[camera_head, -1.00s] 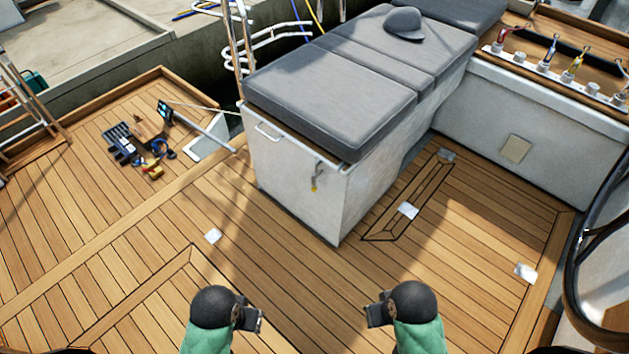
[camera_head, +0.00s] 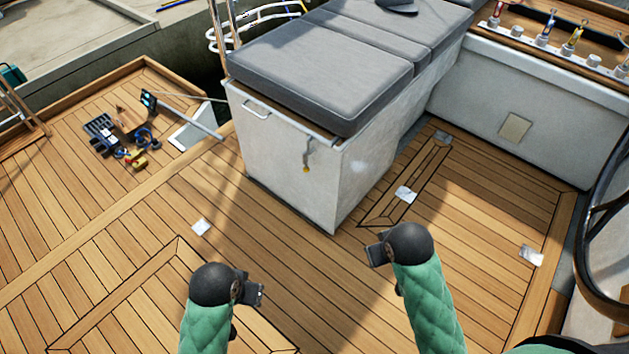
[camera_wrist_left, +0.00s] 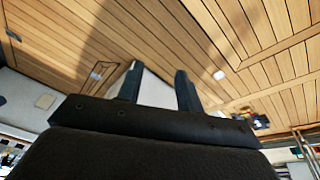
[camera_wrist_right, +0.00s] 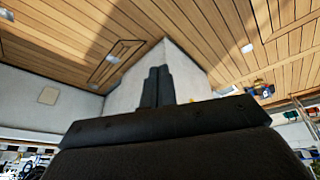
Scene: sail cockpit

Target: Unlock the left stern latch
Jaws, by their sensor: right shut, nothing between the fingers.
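A small metal latch (camera_head: 307,158) with a brass-coloured end hangs near the top right of the white locker's (camera_head: 280,165) front face, just under the grey cushion. I cannot tell whether it is locked. My left gripper (camera_head: 256,293) is over the deck in front of the locker, well short of the latch. In the left wrist view its two fingers (camera_wrist_left: 157,88) stand apart with nothing between them. My right gripper (camera_head: 375,251) is to the right of the locker's near corner and below the latch. In the right wrist view its fingers (camera_wrist_right: 157,86) are together and empty.
Grey cushions (camera_head: 320,70) cover the locker, and a handle (camera_head: 256,109) is on its front face. Several tools (camera_head: 118,145) lie on the deck at the left. A dark wheel rim (camera_head: 588,235) stands at the right edge.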

